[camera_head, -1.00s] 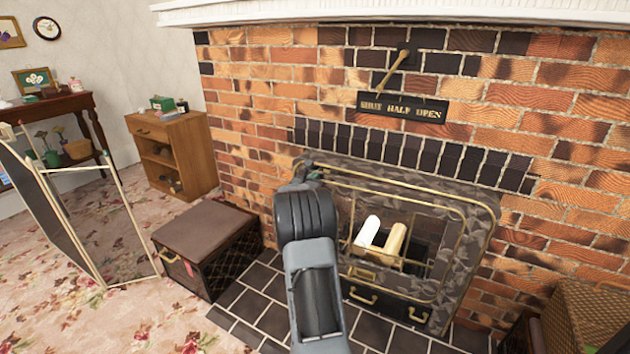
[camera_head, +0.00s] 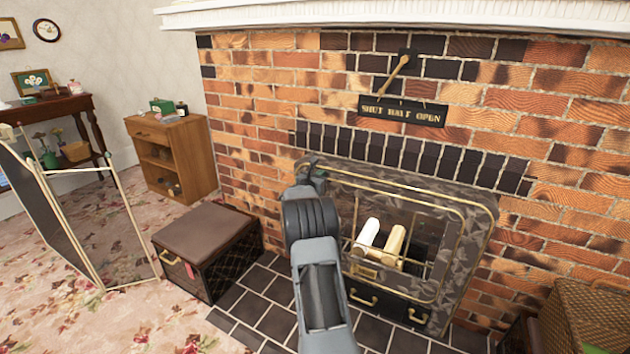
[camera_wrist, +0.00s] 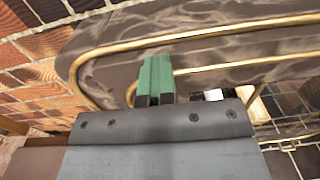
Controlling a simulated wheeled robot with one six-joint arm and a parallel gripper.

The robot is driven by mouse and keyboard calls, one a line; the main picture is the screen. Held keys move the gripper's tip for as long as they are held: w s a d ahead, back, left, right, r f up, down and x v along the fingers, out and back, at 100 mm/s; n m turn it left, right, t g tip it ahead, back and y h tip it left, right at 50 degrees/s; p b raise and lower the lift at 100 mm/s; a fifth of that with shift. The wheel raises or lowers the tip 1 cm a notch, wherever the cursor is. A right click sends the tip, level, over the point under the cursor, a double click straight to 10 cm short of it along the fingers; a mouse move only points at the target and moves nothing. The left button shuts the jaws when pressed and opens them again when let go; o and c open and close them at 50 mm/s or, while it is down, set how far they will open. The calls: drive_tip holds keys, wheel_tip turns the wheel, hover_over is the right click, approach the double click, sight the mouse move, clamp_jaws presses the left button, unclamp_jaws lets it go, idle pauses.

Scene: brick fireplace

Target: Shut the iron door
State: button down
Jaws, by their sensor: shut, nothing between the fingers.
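No iron door can be made out for certain; the firebox opening (camera_head: 425,232) shows no door leaf across it. A brass lever (camera_head: 393,76) on a black plate slants down to the left above a black sign (camera_head: 403,110) reading "SHUT HALF OPEN". Its lower end is near the word SHUT. My gripper (camera_head: 318,172) is at the upper left corner of the brass-trimmed fireplace surround (camera_head: 470,215), below and left of the lever. In the wrist view its green fingers (camera_wrist: 154,80) are shut and empty, in front of the surround; contact cannot be told.
A white roll (camera_head: 367,233) and a cream roll (camera_head: 393,243) lie in the firebox, above a black drawer front (camera_head: 385,303). A padded box (camera_head: 205,245) and a folding screen (camera_head: 90,215) stand left. A wicker basket (camera_head: 590,315) is right. The mantel (camera_head: 400,14) overhangs above.

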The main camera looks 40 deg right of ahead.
drive_tip(key=shift+w+d+r, duration=0.1)
drive_tip(key=shift+d+r, duration=0.15)
drive_tip(key=shift+r, duration=0.35)
drive_tip(key=f+b+v, duration=0.1)
drive_tip(key=v, duration=1.3)
drive_tip(key=shift+s+a, duration=0.15)
drive_tip(key=shift+s, duration=0.15)
